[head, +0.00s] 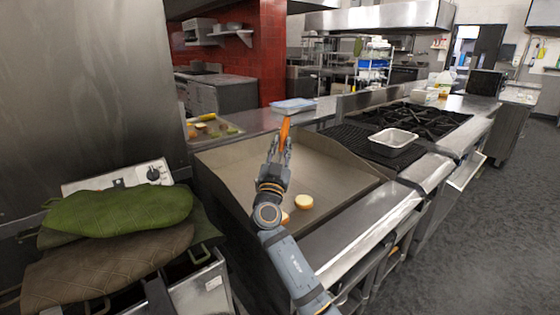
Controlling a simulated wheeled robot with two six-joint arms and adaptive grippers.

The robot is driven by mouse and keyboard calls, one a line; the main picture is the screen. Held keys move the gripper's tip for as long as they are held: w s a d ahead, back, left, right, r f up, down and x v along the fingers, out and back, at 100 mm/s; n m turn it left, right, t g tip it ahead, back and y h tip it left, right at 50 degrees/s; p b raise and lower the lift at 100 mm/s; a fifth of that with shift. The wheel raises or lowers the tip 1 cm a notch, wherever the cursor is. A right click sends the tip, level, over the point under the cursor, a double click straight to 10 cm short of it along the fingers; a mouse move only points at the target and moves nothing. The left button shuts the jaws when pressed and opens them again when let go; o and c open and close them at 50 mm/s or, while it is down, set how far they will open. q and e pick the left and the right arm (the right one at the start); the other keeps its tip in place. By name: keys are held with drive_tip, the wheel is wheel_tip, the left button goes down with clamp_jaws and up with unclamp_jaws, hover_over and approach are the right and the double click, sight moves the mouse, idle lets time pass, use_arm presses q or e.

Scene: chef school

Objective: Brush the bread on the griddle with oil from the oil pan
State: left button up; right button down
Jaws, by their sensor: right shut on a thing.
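My right gripper (280,152) reaches over the griddle (225,165) and is shut on an orange object (285,130), which looks like a brush handle. It sticks up beyond the fingertips; no bristles can be made out. One piece of bread (304,201), round and pale on top with a browned edge, lies on the griddle right of my arm. A second piece of bread (285,217) is mostly hidden behind my arm. A shallow metal pan (395,138), seemingly the oil pan, rests on the dark grate to the right; its contents cannot be made out. My left gripper is out of view.
Green and brown oven mitts (118,211) lie over the fryer at the left. A raised metal guard (347,158) separates the griddle from the grate. Black stove burners (425,120) are beyond the pan. The griddle's left part is bare.

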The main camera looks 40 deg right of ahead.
use_arm(q)
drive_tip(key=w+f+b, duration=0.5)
drive_tip(key=b, duration=0.2)
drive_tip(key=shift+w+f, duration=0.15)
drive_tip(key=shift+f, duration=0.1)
use_arm(e)
wheel_tip(320, 180, down, 7)
drive_tip(key=s+a+m+g+h, duration=0.1)
drive_tip(key=s+g+h, duration=0.1)
drive_tip(key=s+h, duration=0.1)
drive_tip(key=shift+r+m, duration=0.15)
drive_tip(key=shift+m, duration=0.25)
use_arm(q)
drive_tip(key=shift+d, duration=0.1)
use_arm(e)
drive_tip(key=shift+a, duration=0.1)
